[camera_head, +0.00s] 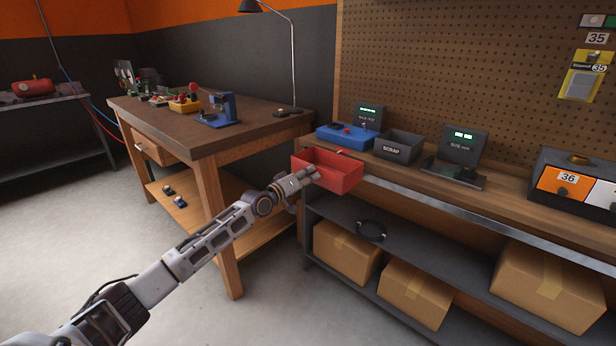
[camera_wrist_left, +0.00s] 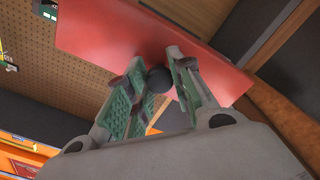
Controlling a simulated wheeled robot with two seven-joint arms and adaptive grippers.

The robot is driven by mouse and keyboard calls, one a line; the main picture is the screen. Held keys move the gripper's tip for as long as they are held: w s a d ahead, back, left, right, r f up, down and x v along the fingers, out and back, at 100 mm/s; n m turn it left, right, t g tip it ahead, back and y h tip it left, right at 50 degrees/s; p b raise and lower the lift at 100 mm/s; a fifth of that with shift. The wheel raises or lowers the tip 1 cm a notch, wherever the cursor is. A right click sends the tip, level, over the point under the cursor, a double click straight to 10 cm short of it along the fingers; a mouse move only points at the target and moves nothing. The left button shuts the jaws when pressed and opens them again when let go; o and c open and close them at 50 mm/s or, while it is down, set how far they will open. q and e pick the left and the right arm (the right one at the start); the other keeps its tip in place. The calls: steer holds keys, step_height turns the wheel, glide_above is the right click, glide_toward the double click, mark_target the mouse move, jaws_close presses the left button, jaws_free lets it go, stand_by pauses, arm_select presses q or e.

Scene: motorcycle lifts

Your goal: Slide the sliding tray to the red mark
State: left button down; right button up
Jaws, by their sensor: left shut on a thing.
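The sliding tray (camera_head: 340,178) is an open red box at the left end of a metal rail (camera_head: 440,205) along the front edge of the bench. My left gripper (camera_head: 313,174) reaches the tray's near left side. In the left wrist view the fingers (camera_wrist_left: 156,66) are closed around a dark round knob (camera_wrist_left: 158,80) in front of the tray's red wall (camera_wrist_left: 110,30). I cannot make out a red mark on the rail. My right gripper is not in view.
A scrap bin (camera_head: 398,148), a blue device (camera_head: 345,137) and a gauge (camera_head: 462,147) stand on the bench behind the rail. A drawer box (camera_head: 570,188) is at the right. Cardboard boxes (camera_head: 415,293) sit below. A wooden workbench (camera_head: 215,135) stands left.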

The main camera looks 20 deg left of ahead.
arm_select(q)
steer(key=shift+a+r, duration=0.1)
steer(key=shift+a, duration=0.2)
steer(key=c, duration=1.5)
jaws_free()
steer(key=o, duration=0.3)
steer(key=shift+w+a, duration=0.1)
steer(key=shift+v, duration=1.25)
steer(key=v, duration=0.9)
steer(key=shift+s, duration=0.3)
